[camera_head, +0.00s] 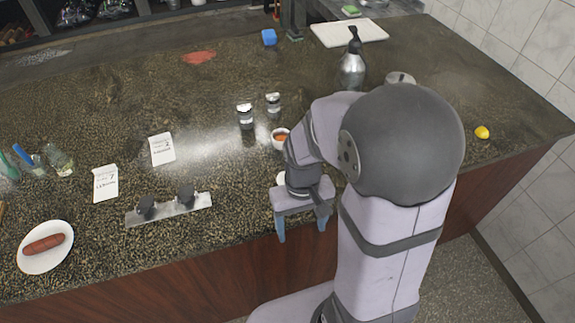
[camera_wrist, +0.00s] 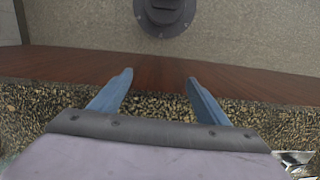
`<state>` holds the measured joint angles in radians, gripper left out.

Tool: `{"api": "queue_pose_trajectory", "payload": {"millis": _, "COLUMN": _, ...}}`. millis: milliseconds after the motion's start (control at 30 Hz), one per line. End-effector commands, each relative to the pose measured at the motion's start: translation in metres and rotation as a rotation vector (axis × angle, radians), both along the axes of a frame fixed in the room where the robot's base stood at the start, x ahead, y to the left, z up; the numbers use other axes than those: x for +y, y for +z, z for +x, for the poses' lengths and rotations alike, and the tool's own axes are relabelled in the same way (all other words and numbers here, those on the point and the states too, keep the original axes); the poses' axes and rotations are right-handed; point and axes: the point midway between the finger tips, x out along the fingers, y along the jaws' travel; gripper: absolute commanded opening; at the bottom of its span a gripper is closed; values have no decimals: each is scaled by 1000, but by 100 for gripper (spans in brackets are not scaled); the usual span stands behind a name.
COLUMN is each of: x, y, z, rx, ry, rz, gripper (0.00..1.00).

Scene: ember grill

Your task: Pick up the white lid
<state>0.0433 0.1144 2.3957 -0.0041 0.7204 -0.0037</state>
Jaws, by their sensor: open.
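My gripper (camera_head: 301,230) is open and empty at the counter's front edge, with its fingers pointing down. In the wrist view its two blue fingers (camera_wrist: 159,76) are spread apart over the counter edge and wooden front. In the head view a small white edge (camera_head: 281,178) shows just behind my gripper, on the counter. It is mostly hidden by my arm, and I cannot tell whether it is the white lid. No white lid shows clearly in either view.
A small bowl with orange contents (camera_head: 280,139) stands just behind my wrist. Two small jars (camera_head: 245,116) (camera_head: 273,103) stand farther back. A metal holder with two dark knobs (camera_head: 168,209) lies left of my gripper. A plate with a sausage (camera_head: 62,264) is at far left.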

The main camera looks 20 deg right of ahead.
Motion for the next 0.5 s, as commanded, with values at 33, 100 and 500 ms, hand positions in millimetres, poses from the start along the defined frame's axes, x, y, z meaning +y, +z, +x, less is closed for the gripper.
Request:
{"api": "queue_pose_trajectory", "payload": {"millis": 33, "x": -3, "y": 22, "z": 25, "rx": -17, "ry": -6, "rz": -2, "gripper": 69}}
{"api": "queue_pose_trajectory", "payload": {"millis": 100, "x": -6, "y": 30, "z": 55, "rx": -48, "ry": -18, "rz": -6, "gripper": 69}}
{"api": "queue_pose_trajectory", "payload": {"millis": 500, "x": -15, "y": 78, "z": 153, "rx": -213, "ry": -138, "rz": -23, "gripper": 69}}
